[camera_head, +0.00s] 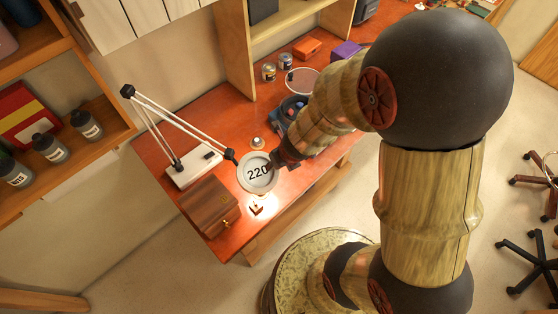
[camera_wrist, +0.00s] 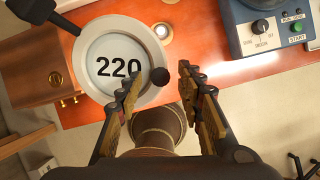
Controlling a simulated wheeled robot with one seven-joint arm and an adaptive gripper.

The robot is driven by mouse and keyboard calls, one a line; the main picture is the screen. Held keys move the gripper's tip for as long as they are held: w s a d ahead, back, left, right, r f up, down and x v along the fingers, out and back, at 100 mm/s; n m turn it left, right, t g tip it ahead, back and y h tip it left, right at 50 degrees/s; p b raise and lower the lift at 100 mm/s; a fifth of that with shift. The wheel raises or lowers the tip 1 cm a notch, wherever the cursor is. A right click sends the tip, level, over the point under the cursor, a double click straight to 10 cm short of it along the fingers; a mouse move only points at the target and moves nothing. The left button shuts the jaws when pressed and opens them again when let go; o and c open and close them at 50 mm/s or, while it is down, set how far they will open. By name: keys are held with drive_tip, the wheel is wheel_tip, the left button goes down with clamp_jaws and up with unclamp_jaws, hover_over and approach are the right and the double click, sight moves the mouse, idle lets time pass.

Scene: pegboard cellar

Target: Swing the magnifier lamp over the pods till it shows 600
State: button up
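The magnifier lamp (camera_head: 194,167) has a pale base and a jointed arm. Its round head (camera_head: 257,172) hangs over the desk's front edge and shows "220"; it also shows in the wrist view (camera_wrist: 120,60). A dark round knob (camera_wrist: 159,76) is on the head's right rim. My gripper (camera_wrist: 160,78) is open, and the knob appears between its fingertips in the wrist view; I cannot tell whether they touch it. In the head view my gripper (camera_head: 280,158) is at the head's right side. I cannot make out any pods for certain.
A wooden box (camera_head: 208,205) with a brass knob is left of the lamp head. A small round item (camera_head: 257,142) stands behind it. A blue device (camera_wrist: 262,28) with a dial and green button is to the right. Shelves with bottles (camera_head: 48,148) are at left.

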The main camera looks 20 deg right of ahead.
drive_tip(key=v, duration=0.7)
idle(0.6)
drive_tip(key=shift+s+r, duration=0.1)
drive_tip(key=shift+r, duration=0.05)
idle(0.6)
